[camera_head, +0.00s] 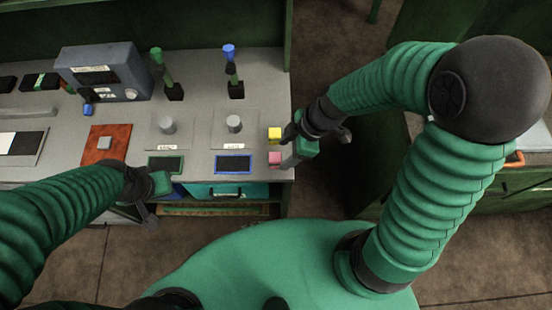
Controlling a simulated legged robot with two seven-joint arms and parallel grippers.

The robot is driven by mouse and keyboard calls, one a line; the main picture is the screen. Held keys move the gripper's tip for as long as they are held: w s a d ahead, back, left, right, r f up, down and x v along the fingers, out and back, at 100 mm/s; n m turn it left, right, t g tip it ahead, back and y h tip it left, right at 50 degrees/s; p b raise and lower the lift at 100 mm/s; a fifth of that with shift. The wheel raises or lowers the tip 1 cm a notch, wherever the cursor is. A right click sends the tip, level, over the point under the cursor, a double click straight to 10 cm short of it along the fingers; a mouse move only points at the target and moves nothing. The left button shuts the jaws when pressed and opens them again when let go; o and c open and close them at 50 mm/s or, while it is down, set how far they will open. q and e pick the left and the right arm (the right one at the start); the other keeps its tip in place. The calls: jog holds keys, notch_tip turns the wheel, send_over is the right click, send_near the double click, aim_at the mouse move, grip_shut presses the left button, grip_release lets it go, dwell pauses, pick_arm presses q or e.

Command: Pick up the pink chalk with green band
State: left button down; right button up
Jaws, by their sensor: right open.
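A small pink block (275,158) lies near the right front edge of the grey bench. It is the only pink piece I can make out, and I cannot tell whether it has a green band. A yellow block (275,134) lies just behind it. My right gripper (288,146) is open at the right edge of the bench, with its tips close beside both blocks. I cannot tell whether it touches either one. My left gripper (153,200) is at the front edge of the bench on the left, away from the blocks; its jaws are unclear.
The grey bench (205,80) carries a grey-blue box (103,72), a green-handled lever (164,72), a blue-handled lever (232,70), two knobs and an orange-red plate (105,145). An open teal drawer or shelf (210,190) is below its front edge. Bare floor (330,60) is to its right.

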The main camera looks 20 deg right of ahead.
aim_at(277, 157)
jog(key=x, duration=0.6)
jog(key=shift+w+a, duration=0.25)
jog(key=shift+a, duration=0.1)
jog(key=shift+w+d+f, duration=0.1)
jog(key=shift+w+f, duration=0.1)
jog(key=shift+f, duration=0.1)
grip_shut()
